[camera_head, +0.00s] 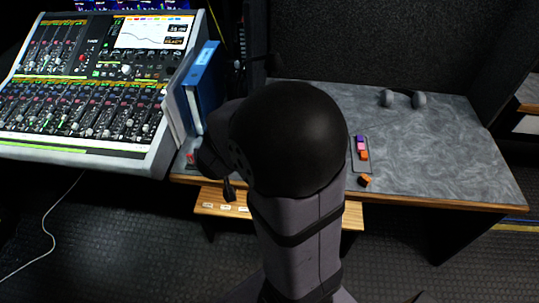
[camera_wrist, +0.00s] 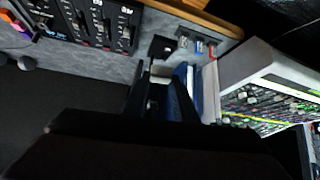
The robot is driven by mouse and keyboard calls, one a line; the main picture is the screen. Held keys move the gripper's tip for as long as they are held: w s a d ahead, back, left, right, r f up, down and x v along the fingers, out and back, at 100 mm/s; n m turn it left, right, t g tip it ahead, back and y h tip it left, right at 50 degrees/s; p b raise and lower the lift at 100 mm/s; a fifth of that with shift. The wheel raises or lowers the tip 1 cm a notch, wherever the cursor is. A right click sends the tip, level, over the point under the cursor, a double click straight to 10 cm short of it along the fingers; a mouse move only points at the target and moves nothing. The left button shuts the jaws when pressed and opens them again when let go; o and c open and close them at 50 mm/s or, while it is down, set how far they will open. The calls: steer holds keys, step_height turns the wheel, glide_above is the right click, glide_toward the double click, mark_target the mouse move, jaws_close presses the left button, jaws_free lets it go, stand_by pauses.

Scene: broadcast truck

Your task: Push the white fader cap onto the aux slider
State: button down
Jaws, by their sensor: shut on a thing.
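My gripper (camera_wrist: 160,80) shows in the wrist view as dark fingers over the grey desk, shut on a small pale thing between them, which I take to be the white fader cap; it is mostly hidden by the fingers. A black slider panel (camera_wrist: 95,22) with several sliders lies on the desk at the upper left of the wrist view, apart from the fingers. Its lettering is too small to tell which slider is aux.
A mixing console (camera_head: 95,85) and upright blue binder (camera_head: 203,85) stand left of my arm. A tray (camera_head: 353,163) holds coloured caps; an orange cap (camera_head: 364,180) lies near the desk's front edge. A small black block (camera_wrist: 162,47) is near the fingers. The right desk (camera_head: 430,150) is clear, headphones (camera_head: 403,98) behind.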

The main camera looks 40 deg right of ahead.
steer(key=w+a+r+n+t+y, duration=0.1)
steer(key=w+a+r+n+y, duration=0.15)
steer(key=a, duration=0.95)
steer(key=w+d+f+n+y+b, duration=0.3)
steer(key=w+d+n+y, duration=0.3)
steer(key=w+d, duration=0.6)
steer(key=s+d+f+n+g+y, duration=0.1)
steer(key=s+d+f+n, duration=0.2)
steer(key=s+d, duration=0.5)
steer(key=s+d+f+n+g+y+b, duration=0.1)
steer(key=s+d+f+n+y, duration=0.1)
steer(key=s+d, duration=0.6)
steer(key=d+f+n, duration=0.1)
steer(key=d+n, duration=0.1)
steer(key=d, duration=0.2)
steer(key=shift+s+b, duration=0.2)
steer(key=shift+b, duration=0.1)
steer(key=shift+f+b, duration=0.2)
steer(key=shift+b, duration=0.25)
steer(key=shift+f+b, duration=2.5)
steer(key=shift+f, duration=0.3)
